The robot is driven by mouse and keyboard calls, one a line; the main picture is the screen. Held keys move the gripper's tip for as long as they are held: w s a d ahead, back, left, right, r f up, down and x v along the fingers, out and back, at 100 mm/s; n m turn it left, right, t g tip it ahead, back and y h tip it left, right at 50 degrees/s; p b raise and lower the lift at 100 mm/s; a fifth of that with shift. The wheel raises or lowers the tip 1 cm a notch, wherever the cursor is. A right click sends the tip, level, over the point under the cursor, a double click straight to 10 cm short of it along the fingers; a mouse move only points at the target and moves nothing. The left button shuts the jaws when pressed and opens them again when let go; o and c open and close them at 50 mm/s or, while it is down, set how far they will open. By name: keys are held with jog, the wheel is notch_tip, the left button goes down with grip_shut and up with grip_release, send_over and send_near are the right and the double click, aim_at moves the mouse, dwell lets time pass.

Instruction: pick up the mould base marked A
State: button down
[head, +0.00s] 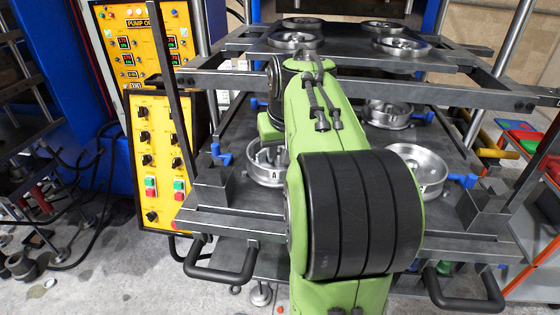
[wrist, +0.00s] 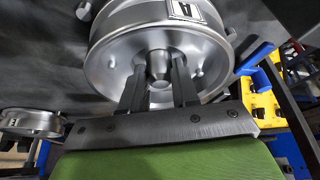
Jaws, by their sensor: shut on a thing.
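The mould base marked A (head: 265,174) is a round silver metal dish, at the left front of the lower platen in the head view. My green arm hides its right part. In the wrist view it fills the top middle (wrist: 112,62), with a white A label on its side wall. My gripper (wrist: 158,72) has its two dark fingers on either side of the central post, shut on the mould base. I cannot tell whether the base rests on the platen or is slightly above it.
The lower platen (head: 345,181) also carries silver moulds at right front (head: 418,168) and right back (head: 388,113). An upper platen (head: 350,62) with several round moulds hangs above. Blue clamps (head: 221,155) and dark posts stand near the edges. A yellow control panel (head: 160,150) stands left.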

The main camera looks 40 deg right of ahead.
jog(key=shift+w+r, duration=0.1)
jog(key=shift+r, duration=0.15)
dwell(0.4)
